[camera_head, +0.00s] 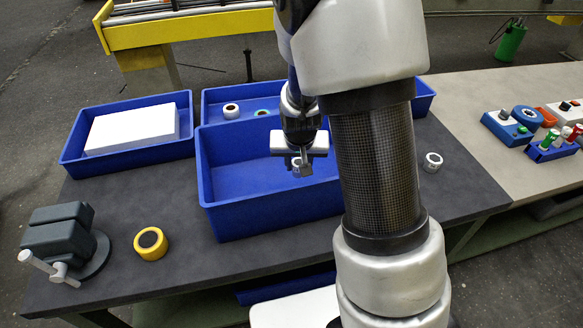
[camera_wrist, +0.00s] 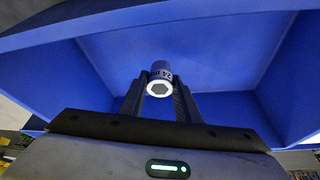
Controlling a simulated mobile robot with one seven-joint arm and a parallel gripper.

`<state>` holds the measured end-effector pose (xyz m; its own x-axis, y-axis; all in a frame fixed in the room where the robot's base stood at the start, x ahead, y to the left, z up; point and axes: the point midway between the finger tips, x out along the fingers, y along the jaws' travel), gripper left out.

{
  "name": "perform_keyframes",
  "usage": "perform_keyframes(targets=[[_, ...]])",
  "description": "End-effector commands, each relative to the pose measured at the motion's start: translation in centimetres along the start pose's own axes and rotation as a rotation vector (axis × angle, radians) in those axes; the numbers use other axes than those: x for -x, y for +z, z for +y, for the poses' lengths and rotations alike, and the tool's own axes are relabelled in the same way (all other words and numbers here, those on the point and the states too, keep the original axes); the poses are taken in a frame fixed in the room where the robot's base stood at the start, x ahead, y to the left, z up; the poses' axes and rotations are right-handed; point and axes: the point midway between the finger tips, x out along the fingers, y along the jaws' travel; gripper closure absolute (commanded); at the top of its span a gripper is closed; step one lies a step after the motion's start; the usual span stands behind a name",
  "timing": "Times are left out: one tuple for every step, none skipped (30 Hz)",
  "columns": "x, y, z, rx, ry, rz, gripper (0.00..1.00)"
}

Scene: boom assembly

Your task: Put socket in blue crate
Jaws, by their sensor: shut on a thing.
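My gripper (camera_head: 301,168) is shut on the socket (camera_wrist: 160,80), a small metal cylinder with a hexagonal hole and dark markings on its side. In the wrist view the socket sits between the two fingertips with blue walls behind it. In the head view my gripper is over the right half of the large front blue crate (camera_head: 240,217), and the socket (camera_head: 296,162) shows only in small part. The crate is open and its visible floor is bare. My arm hides its right end.
A blue tray (camera_head: 70,160) with a white block (camera_head: 133,129) stands left. Another blue tray (camera_head: 215,97) behind holds tape rolls. A vise (camera_head: 60,238), a yellow tape roll (camera_head: 151,243) and a white roll (camera_head: 432,162) rest on the dark table. Tools lie on the right table.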

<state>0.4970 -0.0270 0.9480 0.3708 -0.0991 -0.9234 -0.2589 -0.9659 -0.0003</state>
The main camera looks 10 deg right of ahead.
Motion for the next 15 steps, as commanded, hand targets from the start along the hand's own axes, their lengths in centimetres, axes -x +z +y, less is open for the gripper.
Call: perform_keyframes(targets=[[-1.2,0.6,0.1,-0.001,0.002,-0.005,0.96],[-1.7,0.7,0.1,0.000,0.002,-0.003,0.96],[-2.3,1.0,0.1,0.000,0.002,-0.004,0.96],[-2.7,1.2,0.1,-0.001,0.001,-0.003,0.96],[-3.0,1.3,0.1,-0.001,0.001,-0.002,0.96],[-3.3,1.4,0.1,-0.001,0.001,-0.002,0.96],[-3.5,1.4,0.1,-0.001,0.001,-0.001,0.96],[-3.6,1.5,0.0,0.000,0.001,-0.001,0.96],[-3.8,1.6,0.0,0.000,0.000,0.000,0.96],[-4.0,1.7,0.0,0.000,0.000,0.000,0.96],[-4.3,1.8,0.0,-0.001,0.001,-0.001,0.96],[-4.8,2.1,0.1,-0.001,0.001,-0.003,0.96],[-5.2,2.2,0.1,-0.001,0.001,-0.003,0.96],[-5.7,2.4,0.1,-0.001,0.002,-0.003,0.96],[-6.2,2.7,0.1,-0.001,0.002,-0.004,0.96]])
